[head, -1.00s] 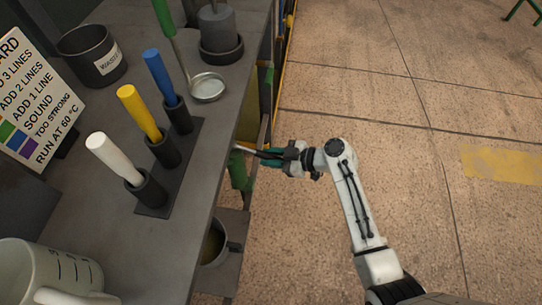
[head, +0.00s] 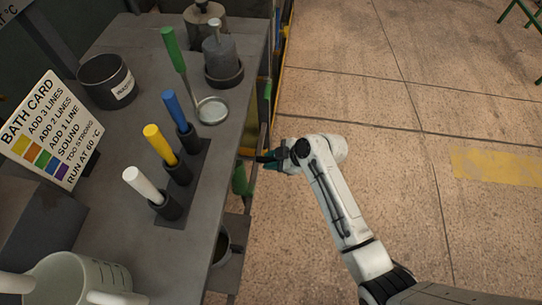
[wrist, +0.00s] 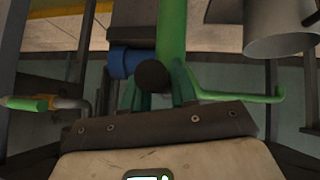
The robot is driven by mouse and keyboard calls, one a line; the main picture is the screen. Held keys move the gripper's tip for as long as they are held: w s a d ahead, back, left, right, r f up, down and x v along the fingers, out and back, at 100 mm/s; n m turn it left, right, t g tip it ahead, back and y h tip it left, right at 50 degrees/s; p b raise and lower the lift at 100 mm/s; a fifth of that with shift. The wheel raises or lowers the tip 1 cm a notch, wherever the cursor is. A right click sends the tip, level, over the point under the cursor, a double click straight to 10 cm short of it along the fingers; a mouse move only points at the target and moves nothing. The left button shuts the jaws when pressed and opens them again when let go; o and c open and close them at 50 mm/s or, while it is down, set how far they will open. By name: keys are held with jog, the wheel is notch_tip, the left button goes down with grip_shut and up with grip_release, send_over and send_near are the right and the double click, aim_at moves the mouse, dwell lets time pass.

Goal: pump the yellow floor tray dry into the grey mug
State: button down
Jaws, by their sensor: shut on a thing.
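My gripper (head: 268,158) is beside the bench's right edge, below its top. In the wrist view my gripper (wrist: 155,88) has its green fingers closed around a dark round knob (wrist: 152,76). A green upright tube (wrist: 172,28) stands right behind the knob; a green part (head: 240,178) also shows beside the bench in the head view. A grey vessel (head: 222,245), probably the grey mug, sits low beside the bench, partly hidden by its top. A pale grey cylinder (wrist: 282,28) hangs at the wrist view's upper right. I cannot clearly make out the yellow floor tray.
The bench (head: 130,230) carries a rack with white, yellow and blue handles (head: 160,145), a dark waste pot (head: 106,80), a ladle (head: 211,110) and a large white jug (head: 75,280). A green lever (wrist: 240,97) extends right of the tube. Open floor (head: 400,200) lies right.

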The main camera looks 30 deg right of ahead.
aim_at(270, 159)
notch_tip(270, 159, up, 3)
jog(key=h+p, duration=0.1)
jog(key=p, duration=0.1)
jog(key=g+h+p, duration=0.1)
jog(key=shift+w+a+r+g+p, duration=0.1)
jog(key=shift+w+a+g+p, duration=0.05)
jog(key=shift+g+p, duration=0.2)
jog(key=shift+w+a+r+g+h+p, duration=0.1)
jog(key=shift+r+g+h+p, duration=0.25)
jog(key=shift+p, duration=0.25)
jog(key=c, duration=1)
grip_release()
jog(key=shift+f, duration=0.1)
jog(key=p+v, duration=0.1)
jog(key=v, duration=0.9)
jog(key=shift+s+r, duration=0.25)
jog(key=shift+r, duration=0.1)
